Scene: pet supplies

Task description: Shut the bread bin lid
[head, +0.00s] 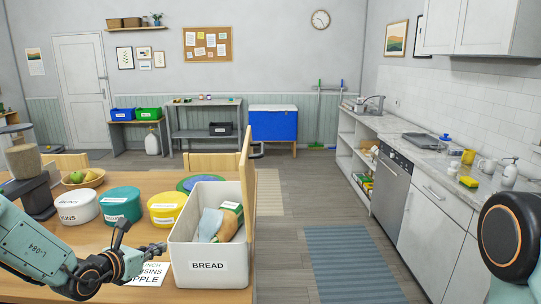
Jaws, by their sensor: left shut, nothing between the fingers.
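The white bread bin (183,262), labelled BREAD, stands on the right part of the wooden table. Its wooden lid (248,180) is open and stands upright along the bin's right side. Inside the bin lie a bread item (229,222) in green-labelled wrapping and a pale blue cloth or packet (210,222). My left gripper (160,248) is shut and empty. It is just left of the bin's left wall, low over the table; I cannot tell whether it touches the wall. Of my right arm only a part shows at the right edge; its gripper is out of view.
White, teal and yellow tubs (167,208) stand left of the bin. A wooden chair (214,162) stands behind the table. Open floor lies right of the table.

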